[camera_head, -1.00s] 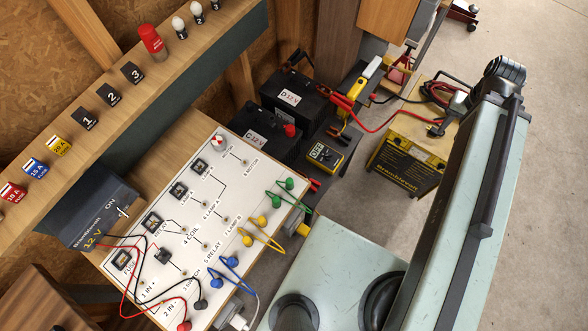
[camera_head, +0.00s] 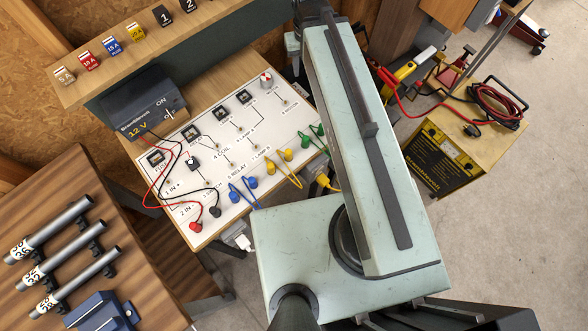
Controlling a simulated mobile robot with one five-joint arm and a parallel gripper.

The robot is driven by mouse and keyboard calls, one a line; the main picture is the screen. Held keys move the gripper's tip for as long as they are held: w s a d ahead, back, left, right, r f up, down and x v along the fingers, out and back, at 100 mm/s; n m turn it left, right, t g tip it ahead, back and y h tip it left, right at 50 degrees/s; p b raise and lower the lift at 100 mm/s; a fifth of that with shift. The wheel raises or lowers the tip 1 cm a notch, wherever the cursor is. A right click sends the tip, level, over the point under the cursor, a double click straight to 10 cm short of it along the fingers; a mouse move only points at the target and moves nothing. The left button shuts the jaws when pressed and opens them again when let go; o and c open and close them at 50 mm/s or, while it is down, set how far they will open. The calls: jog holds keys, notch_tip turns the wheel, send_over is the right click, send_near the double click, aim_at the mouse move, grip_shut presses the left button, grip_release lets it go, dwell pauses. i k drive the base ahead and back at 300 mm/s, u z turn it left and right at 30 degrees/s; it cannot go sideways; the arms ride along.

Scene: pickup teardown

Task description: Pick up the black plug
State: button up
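A small black plug (camera_head: 215,211) on a black lead lies at the front edge of the white circuit board (camera_head: 262,160), right of a red plug (camera_head: 195,226). Another small black piece (camera_head: 472,130), perhaps a plug, lies on top of the black and yellow charger (camera_head: 440,160); I cannot tell which is meant. My pale green arm rises across the middle of the view to the top edge, right of the board. My gripper cannot be made out; the far end of my arm is cut off and hides what is behind it.
A dark 12 V supply (camera_head: 150,108) stands at the board's left. Blue (camera_head: 236,192), yellow (camera_head: 280,167) and green (camera_head: 318,130) leads lie along the board's right edge. A wooden table (camera_head: 75,185) with several tubes is at lower left. Open floor (camera_head: 535,200) lies right.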

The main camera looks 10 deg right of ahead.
aim_at(469, 130)
jog(key=u, duration=0.7)
jog(key=k, duration=1.3)
jog(key=z, duration=0.35)
jog(key=i, duration=1)
jog(key=z, duration=2.1)
